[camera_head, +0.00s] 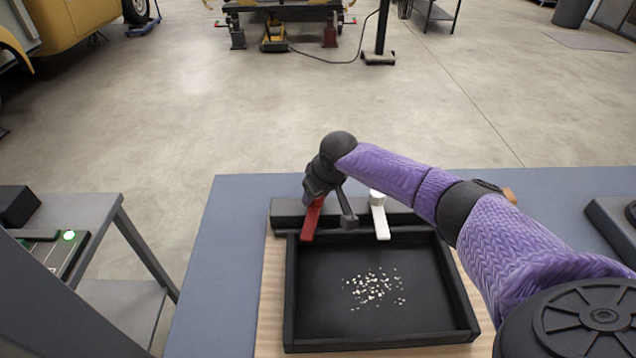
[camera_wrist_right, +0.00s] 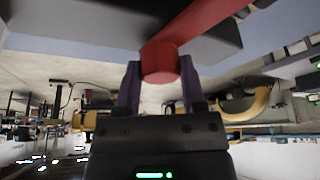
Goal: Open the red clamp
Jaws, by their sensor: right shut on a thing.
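The red clamp (camera_head: 312,222) is a red lever on the dark bar at the back edge of a black tray, slanting down toward the tray. My right gripper (camera_head: 318,198) is at its upper end, reaching in from the right. In the right wrist view, the rounded red end of the clamp (camera_wrist_right: 160,64) sits between the two fingers of my right gripper (camera_wrist_right: 160,82), which is shut on it. The gripper hides the clamp's top in the head view. My left gripper is not in view.
A white lever (camera_head: 380,218) stands to the right on the same dark bar (camera_head: 288,209). The black tray (camera_head: 292,300) holds small pale bits (camera_head: 374,287). The blue-grey table (camera_head: 225,240) is clear on the left. A grey side table (camera_head: 95,215) stands further left.

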